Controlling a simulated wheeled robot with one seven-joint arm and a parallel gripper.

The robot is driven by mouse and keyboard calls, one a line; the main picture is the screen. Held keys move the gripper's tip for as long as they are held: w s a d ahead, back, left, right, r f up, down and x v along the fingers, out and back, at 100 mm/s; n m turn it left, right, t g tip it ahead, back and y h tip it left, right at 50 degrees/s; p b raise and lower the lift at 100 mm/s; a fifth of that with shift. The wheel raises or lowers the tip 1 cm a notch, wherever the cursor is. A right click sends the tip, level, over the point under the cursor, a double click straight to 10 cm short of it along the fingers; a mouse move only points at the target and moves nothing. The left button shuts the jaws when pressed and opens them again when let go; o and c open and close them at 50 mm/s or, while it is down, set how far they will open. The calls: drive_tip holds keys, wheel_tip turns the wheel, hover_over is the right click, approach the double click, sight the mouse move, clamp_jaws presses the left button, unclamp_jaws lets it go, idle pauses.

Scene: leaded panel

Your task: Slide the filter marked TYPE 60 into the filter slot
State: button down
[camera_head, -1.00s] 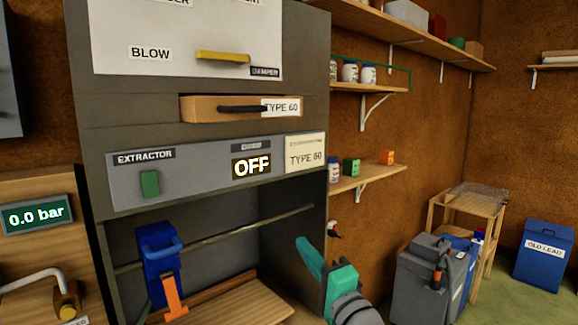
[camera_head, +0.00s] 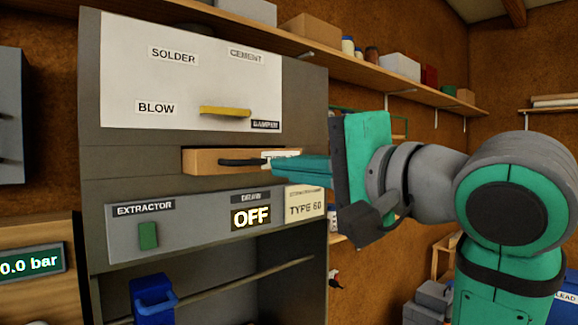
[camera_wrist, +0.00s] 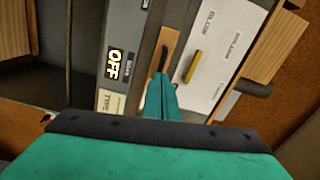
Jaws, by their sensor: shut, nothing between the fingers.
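The filter (camera_head: 208,161) is a wooden-fronted piece with a black handle (camera_head: 240,162), seated in the slot in the grey cabinet; its front appears to stand slightly proud of the face. Its TYPE 60 label, readable earlier, is now mostly hidden behind my gripper. My gripper (camera_head: 278,168) is shut and empty, its teal fingers pointing left at the right end of the filter front. In the wrist view the fingertips (camera_wrist: 160,78) are beside the wooden front (camera_wrist: 168,46) and its black handle. I cannot tell whether they touch it.
Below the filter, the extractor panel (camera_head: 190,226) has a green switch (camera_head: 148,236) and an OFF display (camera_head: 251,216). A card reading TYPE 60 (camera_head: 305,204) is at its right. Above is a white panel with a yellow damper handle (camera_head: 225,112). A shelf (camera_head: 360,75) runs along the right wall.

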sight(251, 163)
drive_tip(key=shift+x, duration=2.95)
drive_tip(key=shift+x, duration=4.2)
drive_tip(key=shift+s+a, duration=0.1)
drive_tip(key=shift+s, duration=0.05)
drive_tip(key=shift+s+d, duration=0.25)
drive_tip(key=shift+s, duration=0.2)
drive_tip(key=shift+v, duration=1.3)
drive_tip(key=v, duration=0.9)
drive_tip(key=shift+s+d, duration=0.3)
drive_tip(key=shift+r, duration=0.1)
